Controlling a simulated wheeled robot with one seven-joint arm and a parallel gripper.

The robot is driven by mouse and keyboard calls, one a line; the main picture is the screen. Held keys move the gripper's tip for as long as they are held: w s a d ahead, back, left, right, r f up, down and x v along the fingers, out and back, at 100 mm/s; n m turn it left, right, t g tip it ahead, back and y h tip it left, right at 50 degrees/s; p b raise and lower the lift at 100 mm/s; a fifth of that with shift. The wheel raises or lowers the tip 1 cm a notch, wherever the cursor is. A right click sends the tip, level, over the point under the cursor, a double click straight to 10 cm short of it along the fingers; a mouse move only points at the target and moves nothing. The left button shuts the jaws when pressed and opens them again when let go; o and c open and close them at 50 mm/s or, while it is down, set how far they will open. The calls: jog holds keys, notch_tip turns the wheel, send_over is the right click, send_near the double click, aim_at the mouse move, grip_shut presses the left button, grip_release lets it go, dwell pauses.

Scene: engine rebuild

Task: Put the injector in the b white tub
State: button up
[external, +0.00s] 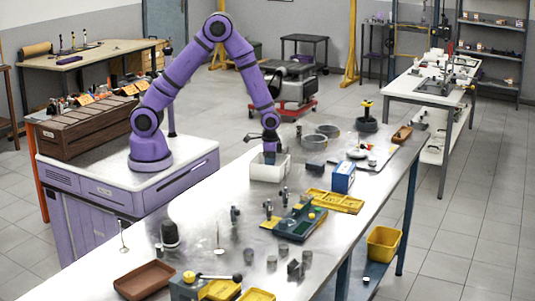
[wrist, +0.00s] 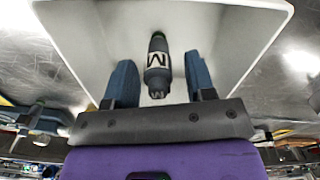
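The white tub (external: 284,170) stands on the long metal workbench, and its pale interior and rim fill much of the wrist view (wrist: 262,40). I cannot make out a letter on it. My gripper (external: 269,157) points down at the tub, with its fingers at or inside the opening. In the wrist view my gripper (wrist: 160,80) has its two blue-grey fingers spread wide. The dark grey injector (wrist: 157,62), with a pale label and a green end, shows between them inside the tub's outline. Gaps show on both sides of it. The injector is hidden in the external view.
Grey bowls (external: 314,142) stand behind the tub. A blue box (external: 343,177), a yellow tray (external: 340,203) and a green fixture (external: 300,222) are to its right and front. A brown tray (external: 145,280) is at the near end. Bare metal lies front-left of the tub.

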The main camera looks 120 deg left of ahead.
jog(key=shift+r, duration=0.1)
notch_tip(320, 180, up, 12)
dwell(0.6)
jog(key=shift+r, duration=0.1)
jog(key=s+d+r+m+t, duration=0.1)
jog(key=s+d+r, duration=0.3)
jog(key=d+r, duration=0.35)
jog(key=s+d+r+m+t, duration=0.1)
jog(key=s+d+r, duration=0.2)
jog(key=d+r, duration=0.45)
jog(key=s+d+r+m+t, duration=0.1)
jog(key=s+d+r, duration=0.3)
jog(key=s, duration=0.4)
jog(key=s+d+r+m+t, duration=0.1)
jog(key=s+d+r, duration=0.3)
jog(key=s, duration=0.4)
jog(key=shift+s+d+m+t, duration=0.2)
jog(key=shift+d+m+t, duration=0.1)
jog(key=shift+d+t, duration=0.25)
